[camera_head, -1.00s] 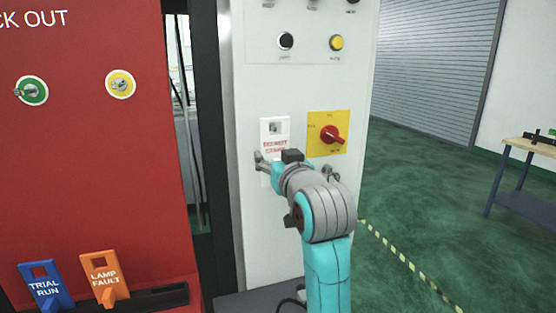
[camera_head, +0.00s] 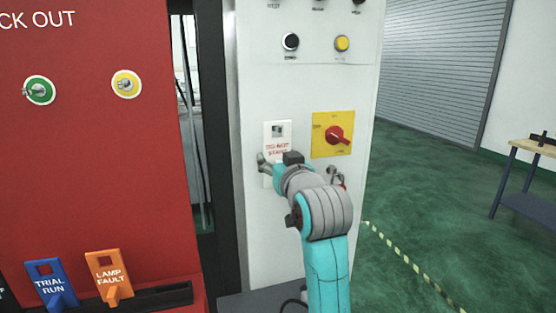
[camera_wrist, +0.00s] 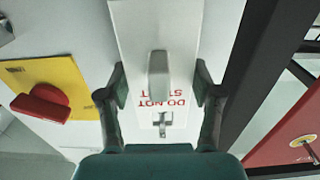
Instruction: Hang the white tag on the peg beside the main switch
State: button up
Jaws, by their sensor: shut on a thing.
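The white tag (camera_head: 270,150) with red "DO NOT START" lettering is upright against the white cabinet front, left of the main switch (camera_head: 335,135), a red knob on a yellow plate. In the wrist view the tag (camera_wrist: 133,30) appears upside down, with a grey tab standing out from it. My gripper (camera_wrist: 162,88) has one finger at each side edge of the tag and is shut on it. A metal peg (camera_wrist: 163,125) shows in the square hole in the tag. How far the peg passes through is unclear. In the head view my arm hides the tag's lower part.
The red lock-out board (camera_head: 100,170) stands left, with a green-ringed peg (camera_head: 39,90) and a yellow-ringed peg (camera_head: 126,84). Blue (camera_head: 50,284) and orange (camera_head: 109,277) tags stand below. Small metal hardware (camera_head: 335,175) sits under the switch. Open floor lies to the right.

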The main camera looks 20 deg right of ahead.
jog(key=o, duration=1.2)
jog(key=s, duration=1.2)
jog(key=shift+s, duration=0.1)
